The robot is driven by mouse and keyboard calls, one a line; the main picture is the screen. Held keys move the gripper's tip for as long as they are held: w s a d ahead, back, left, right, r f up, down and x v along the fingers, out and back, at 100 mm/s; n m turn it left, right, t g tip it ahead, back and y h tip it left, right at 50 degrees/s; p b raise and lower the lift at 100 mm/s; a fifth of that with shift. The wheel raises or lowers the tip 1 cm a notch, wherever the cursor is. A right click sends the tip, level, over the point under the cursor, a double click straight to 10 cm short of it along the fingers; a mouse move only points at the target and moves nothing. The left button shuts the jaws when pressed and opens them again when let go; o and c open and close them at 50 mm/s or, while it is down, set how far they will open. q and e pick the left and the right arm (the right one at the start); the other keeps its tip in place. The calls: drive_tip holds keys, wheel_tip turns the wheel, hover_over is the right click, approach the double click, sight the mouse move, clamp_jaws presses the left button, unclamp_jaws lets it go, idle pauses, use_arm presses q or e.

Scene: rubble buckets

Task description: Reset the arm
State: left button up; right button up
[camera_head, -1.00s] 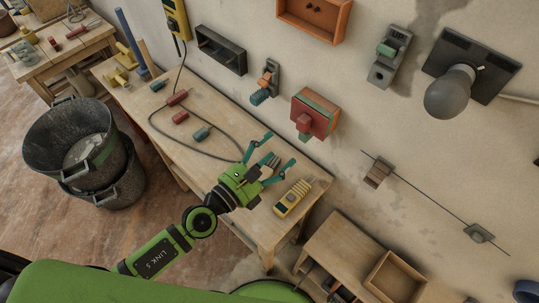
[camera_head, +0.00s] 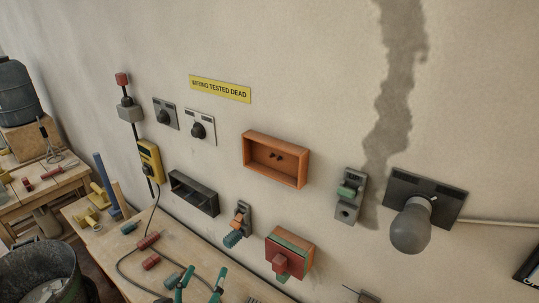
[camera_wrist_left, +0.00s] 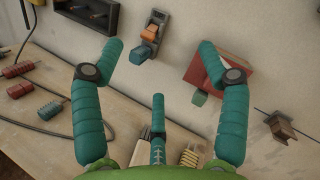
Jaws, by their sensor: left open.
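My left gripper (camera_head: 202,280) shows at the bottom edge of the head view, with its teal fingers spread apart and empty. Only the fingertips show there; the rest of the arm is below the frame. In the left wrist view the open gripper (camera_wrist_left: 163,58) points toward the wall, above the wooden workbench (camera_wrist_left: 125,120). The red box (camera_wrist_left: 235,82) on the wall is partly hidden behind the right-hand finger. A grey switch with an orange and a blue part (camera_wrist_left: 149,34) shows between the fingers, farther back. My right gripper is in neither view.
The workbench (camera_head: 190,238) carries red connectors (camera_head: 149,240) and a looped cable. On the wall are an orange box (camera_head: 275,160), a black tray (camera_head: 194,193), a yellow meter (camera_head: 151,160) and a grey lamp (camera_head: 411,226). A black bucket (camera_head: 40,270) stands at lower left.

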use_arm(q)
drive_tip(key=s+a+f+n+g+y, duration=0.35)
drive_tip(key=a+n, duration=0.25)
drive_tip(key=n, duration=0.4)
drive_tip(key=s+a+f+n+g+y, duration=0.35)
drive_tip(key=a+f+n+g, duration=0.2)
drive_tip(key=n, duration=0.45)
drive_tip(key=s+d+f+n+g+h, duration=0.2)
drive_tip(key=s+f+n+g, duration=0.15)
drive_tip(key=s, duration=0.25)
drive_tip(key=s+d+f+n+g+h, duration=0.2)
drive_tip(key=s+d+n+g, duration=0.15)
drive_tip(key=s, duration=0.35)
wheel_tip(320, 180, down, 25)
drive_tip(key=b, duration=0.3)
drive_tip(key=s+a+f+g+b, duration=0.1)
drive_tip(key=s+a+f+b, duration=0.2)
drive_tip(key=s+f, duration=1.3)
wheel_tip(320, 180, down, 2)
drive_tip(key=shift+s+a+f+g+y, duration=0.1)
drive_tip(key=shift+s+a+g+y, duration=0.05)
drive_tip(key=shift+s+g+y, duration=0.2)
drive_tip(key=shift+w, duration=0.1)
